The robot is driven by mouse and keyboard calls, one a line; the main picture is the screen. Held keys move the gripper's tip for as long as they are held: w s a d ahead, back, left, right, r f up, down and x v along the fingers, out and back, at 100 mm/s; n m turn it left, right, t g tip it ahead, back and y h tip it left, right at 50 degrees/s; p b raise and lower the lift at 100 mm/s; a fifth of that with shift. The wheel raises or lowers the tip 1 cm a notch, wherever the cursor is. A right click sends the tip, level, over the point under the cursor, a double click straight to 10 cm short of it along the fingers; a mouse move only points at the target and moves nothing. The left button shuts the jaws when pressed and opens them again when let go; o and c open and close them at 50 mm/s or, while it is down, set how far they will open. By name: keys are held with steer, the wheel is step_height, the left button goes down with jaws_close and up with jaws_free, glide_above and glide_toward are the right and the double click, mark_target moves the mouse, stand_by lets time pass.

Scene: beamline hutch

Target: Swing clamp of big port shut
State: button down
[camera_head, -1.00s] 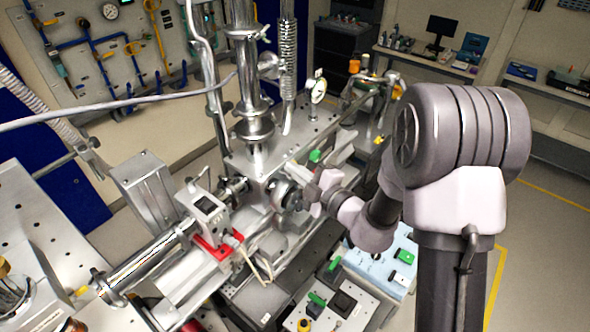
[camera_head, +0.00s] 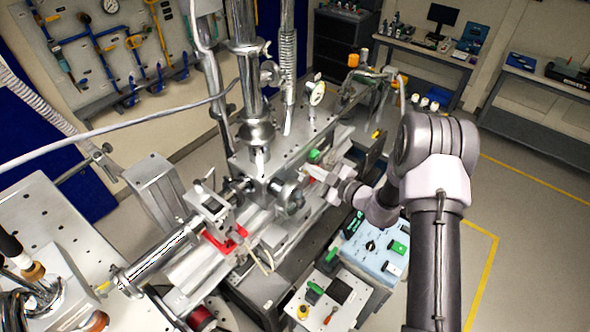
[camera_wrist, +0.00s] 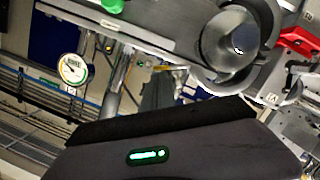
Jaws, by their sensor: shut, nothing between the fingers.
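The big port (camera_head: 290,196) is a round metal flange on the side of the steel chamber block in the middle of the head view. In the wrist view, a large dark ring with a bright centre (camera_wrist: 236,42), likely this port, fills the upper right. I cannot make out the clamp's arm or whether it stands open or shut. My gripper (camera_head: 314,172) is shut and empty, just right of and above the port in the head view. Touching or apart, I cannot tell. In the wrist view the gripper's dark body crosses the bottom and its fingertips are not clear.
A pressure gauge (camera_head: 317,92) stands on the chamber top, and a green knob (camera_head: 314,155) is near my gripper. A red bracket (camera_head: 225,240) sits left of the port. A pale blue control box (camera_head: 372,248) stands below my arm. Open floor lies at right.

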step_height(320, 180, down, 6)
steer(key=w+d+b, duration=0.1)
steer(key=w+b, duration=0.1)
steer(key=b, duration=0.1)
steer(key=shift+d+f+b, duration=0.15)
steer(key=shift+d+b, duration=0.15)
steer(key=shift+s+f, duration=0.1)
steer(key=shift+f, duration=0.05)
stand_by(0.4)
